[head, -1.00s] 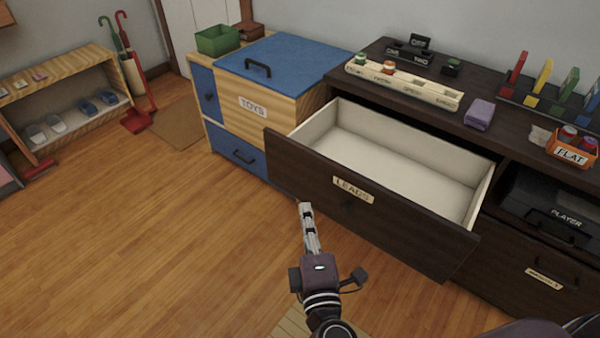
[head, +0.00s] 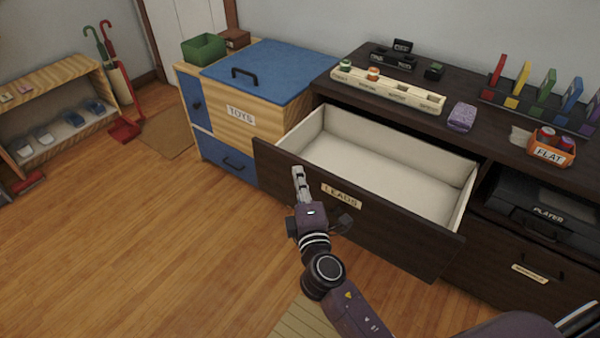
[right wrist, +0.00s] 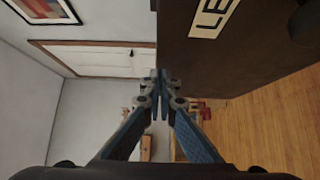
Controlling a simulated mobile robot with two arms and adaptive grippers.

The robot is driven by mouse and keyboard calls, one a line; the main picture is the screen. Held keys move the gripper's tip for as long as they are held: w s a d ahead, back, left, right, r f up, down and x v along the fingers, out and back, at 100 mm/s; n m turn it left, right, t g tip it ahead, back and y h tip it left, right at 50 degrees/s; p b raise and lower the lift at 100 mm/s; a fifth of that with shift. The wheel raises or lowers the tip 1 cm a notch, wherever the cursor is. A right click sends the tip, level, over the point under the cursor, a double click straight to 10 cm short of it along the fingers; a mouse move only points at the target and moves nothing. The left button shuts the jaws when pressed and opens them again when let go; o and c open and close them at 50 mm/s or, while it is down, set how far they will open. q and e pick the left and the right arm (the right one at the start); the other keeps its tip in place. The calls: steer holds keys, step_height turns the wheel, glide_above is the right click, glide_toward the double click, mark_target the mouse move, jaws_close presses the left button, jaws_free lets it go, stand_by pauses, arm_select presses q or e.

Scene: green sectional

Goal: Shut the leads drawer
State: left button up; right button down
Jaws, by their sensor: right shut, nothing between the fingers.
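The leads drawer (head: 365,225) stands pulled out of the dark wooden cabinet, with a pale, empty inside. Its front carries a label reading LEADS (head: 341,196). My right gripper (head: 298,172) is shut and empty, in front of the left part of the drawer front; I cannot tell whether it touches. In the right wrist view the shut fingertips (right wrist: 160,78) meet beside the dark drawer front (right wrist: 265,55), whose label is partly cut off. My left gripper is not in view.
A wooden toys chest (head: 270,95) with a blue lid stands left of the drawer. The cabinet top (head: 400,125) holds a label rack, a purple item (head: 461,117) and an orange FLAT box (head: 551,147). The wooden floor (head: 150,240) in front is clear.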

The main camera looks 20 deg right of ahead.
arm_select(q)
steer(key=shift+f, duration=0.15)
arm_select(e)
steer(key=shift+w+d, duration=0.15)
steer(key=shift+w, duration=0.05)
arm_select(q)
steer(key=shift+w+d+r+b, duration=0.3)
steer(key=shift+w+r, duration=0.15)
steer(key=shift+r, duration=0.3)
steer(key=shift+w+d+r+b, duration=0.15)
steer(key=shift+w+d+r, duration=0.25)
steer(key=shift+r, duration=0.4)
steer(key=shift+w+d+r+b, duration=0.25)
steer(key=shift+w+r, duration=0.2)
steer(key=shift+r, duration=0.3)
arm_select(e)
steer(key=w+d, duration=1.6)
steer(key=d, duration=0.5)
steer(key=shift+w, duration=0.15)
